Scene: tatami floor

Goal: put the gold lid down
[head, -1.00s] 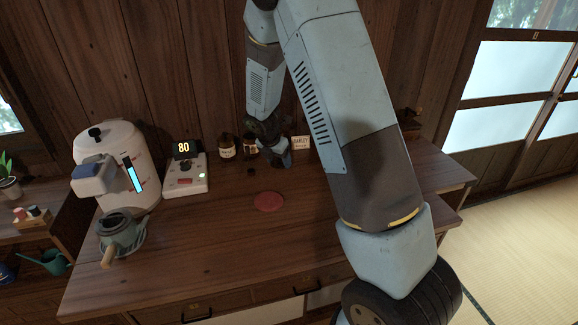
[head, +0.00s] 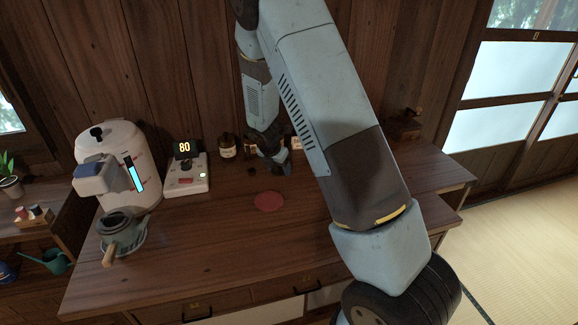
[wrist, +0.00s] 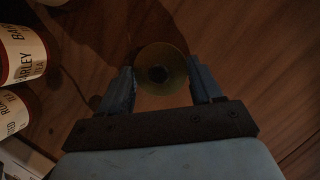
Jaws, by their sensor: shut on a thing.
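The gold lid (wrist: 174,58) is a round, dull yellow disc with a dark centre, seen face-on in the wrist view. My gripper (wrist: 163,82) has one finger on each side of it and is shut on it. Dark wooden counter shows beyond the lid; I cannot tell how high above it the lid is. In the head view my gripper (head: 277,161) is over the back of the counter, right of the jars, and the lid cannot be made out there.
Labelled jars (head: 227,149) stand by the back wall; two show left of my gripper in the wrist view (wrist: 22,53). A scale (head: 186,177), a white machine (head: 125,165) and a green dripper (head: 121,231) stand left. A red round mat (head: 269,202) lies on the clear middle counter.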

